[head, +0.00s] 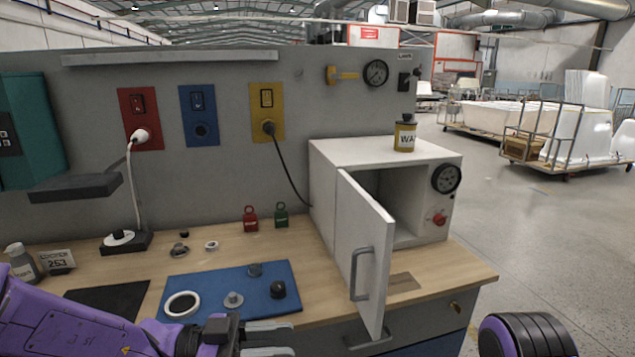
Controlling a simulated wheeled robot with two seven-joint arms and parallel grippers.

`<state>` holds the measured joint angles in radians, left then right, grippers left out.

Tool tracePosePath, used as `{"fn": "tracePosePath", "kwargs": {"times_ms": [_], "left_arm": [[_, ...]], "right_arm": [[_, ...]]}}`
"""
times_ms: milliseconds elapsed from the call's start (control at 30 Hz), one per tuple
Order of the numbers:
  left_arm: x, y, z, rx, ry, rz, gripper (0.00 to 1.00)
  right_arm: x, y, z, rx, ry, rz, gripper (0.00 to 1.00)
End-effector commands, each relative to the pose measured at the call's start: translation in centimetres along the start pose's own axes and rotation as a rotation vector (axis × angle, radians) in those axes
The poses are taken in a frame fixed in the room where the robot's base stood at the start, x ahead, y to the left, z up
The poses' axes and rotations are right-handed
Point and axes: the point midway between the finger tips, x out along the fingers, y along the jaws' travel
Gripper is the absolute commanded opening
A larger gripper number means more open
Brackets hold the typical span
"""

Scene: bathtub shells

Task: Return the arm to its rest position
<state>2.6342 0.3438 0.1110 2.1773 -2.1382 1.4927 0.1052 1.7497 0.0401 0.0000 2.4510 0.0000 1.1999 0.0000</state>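My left arm, purple, reaches in from the lower left. Its gripper (280,338) is at the bottom edge, in front of the blue mat (235,278). Its two pale fingers are apart with nothing seen between them; the lower finger is partly cut off by the frame. A rounded purple and black part of my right arm (527,336) shows at the bottom right. My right gripper is out of view.
A white cabinet (325,190) stands on the wooden bench, its door (362,250) swung open toward me, right of my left gripper. A white ring (182,304) and several small parts lie on the mat. A yellow jar (405,135) tops the cabinet.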

Motion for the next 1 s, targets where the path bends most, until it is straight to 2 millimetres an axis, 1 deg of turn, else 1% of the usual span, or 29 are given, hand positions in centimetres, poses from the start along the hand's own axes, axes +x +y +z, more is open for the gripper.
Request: {"fn": "tracePosePath", "kwargs": {"times_ms": [267,367,467,567,600,667,700,767,800,867,900,967,1000], "left_arm": [[0.0,-2.1,3.7,-0.163,0.023,-0.172,0.38],[-0.5,-3.1,6.0,-0.250,0.024,-0.273,0.38],[-1.3,-4.0,9.2,-0.359,0.017,-0.404,0.38],[-2.9,-4.7,13.4,-0.486,-0.010,-0.566,0.38],[-3.7,-4.7,15.5,-0.540,-0.028,-0.640,0.38],[-5.3,-4.4,18.9,-0.629,-0.065,-0.764,0.38],[-6.6,-3.9,21.5,-0.692,-0.099,-0.856,0.38],[-9.1,-2.4,25.7,-0.792,-0.168,-1.010,0.38],[-11.0,-0.9,28.4,-0.855,-0.223,-1.119,0.38],[-14.0,1.9,32.1,-0.938,-0.315,-1.279,0.38],[-16.0,4.0,34.1,-0.984,-0.380,-1.379,0.38],[-18.9,7.3,36.4,-1.039,-0.476,-1.518,0.38],[-20.6,9.4,37.5,-1.066,-0.536,-1.599,0.38]], "right_arm": [[0.0,-0.1,-0.1,0.001,0.002,-0.001,0.00],[0.0,0.0,-0.1,0.000,0.002,-0.001,0.00],[0.0,0.0,0.0,0.000,0.001,-0.001,0.00],[0.0,0.0,0.0,0.000,0.001,-0.001,0.00],[0.0,0.0,0.0,0.000,0.001,-0.001,0.00],[0.0,0.0,0.0,0.000,0.001,-0.001,0.00],[0.0,0.0,0.0,0.000,0.001,-0.001,0.00],[0.0,0.0,0.0,0.000,0.001,-0.001,0.00],[0.0,0.0,0.0,0.000,0.001,-0.001,0.00],[0.0,0.0,-0.1,0.000,0.001,-0.001,0.00],[0.0,0.0,0.0,0.000,0.001,-0.001,0.00],[0.0,0.0,0.0,0.000,0.001,-0.001,0.00],[0.0,0.0,0.0,0.000,0.001,-0.001,0.00]]}}
